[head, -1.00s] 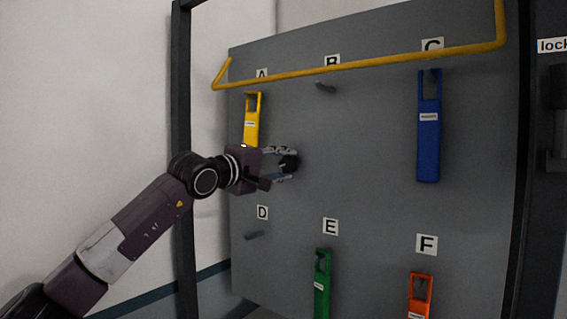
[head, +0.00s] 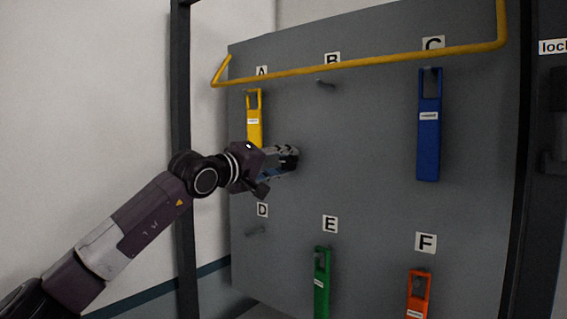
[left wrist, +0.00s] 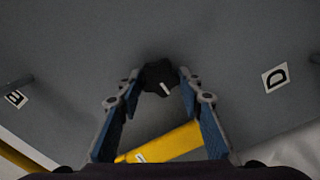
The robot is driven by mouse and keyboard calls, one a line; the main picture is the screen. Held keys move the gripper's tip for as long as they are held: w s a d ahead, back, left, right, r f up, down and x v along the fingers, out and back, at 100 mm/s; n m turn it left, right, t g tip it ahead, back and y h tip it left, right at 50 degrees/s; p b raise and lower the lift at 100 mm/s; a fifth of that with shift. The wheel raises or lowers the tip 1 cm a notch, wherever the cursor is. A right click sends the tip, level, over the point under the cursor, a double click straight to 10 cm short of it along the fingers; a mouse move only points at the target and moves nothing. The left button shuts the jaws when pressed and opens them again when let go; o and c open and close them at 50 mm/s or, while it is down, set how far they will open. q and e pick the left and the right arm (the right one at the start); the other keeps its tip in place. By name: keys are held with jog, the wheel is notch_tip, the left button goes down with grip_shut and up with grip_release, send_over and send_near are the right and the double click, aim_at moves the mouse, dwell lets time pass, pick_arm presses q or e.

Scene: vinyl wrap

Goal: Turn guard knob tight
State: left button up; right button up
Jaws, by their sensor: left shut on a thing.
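The black guard knob (left wrist: 158,72) with a white mark sits on the grey panel, in the upper middle of the left wrist view. My left gripper (head: 289,157) is at the panel between labels A and E. Its two fingers are shut on the knob, one on each side, as the left wrist view (left wrist: 160,84) shows. In the head view the fingers mostly hide the knob. The yellow guard bar (head: 360,64) runs across the upper panel, above the gripper. My right gripper is not in view.
A yellow tool (head: 254,133) hangs at A, close above my left wrist. A blue tool (head: 429,146) hangs at C, a green one (head: 321,285) at E and an orange one (head: 418,295) at F. The pegs at B (head: 326,82) and D (head: 255,231) are bare.

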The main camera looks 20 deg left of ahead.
pick_arm(q)
jog(key=o, duration=1.2)
jog(key=shift+f, duration=0.1)
jog(key=shift+c, duration=0.2)
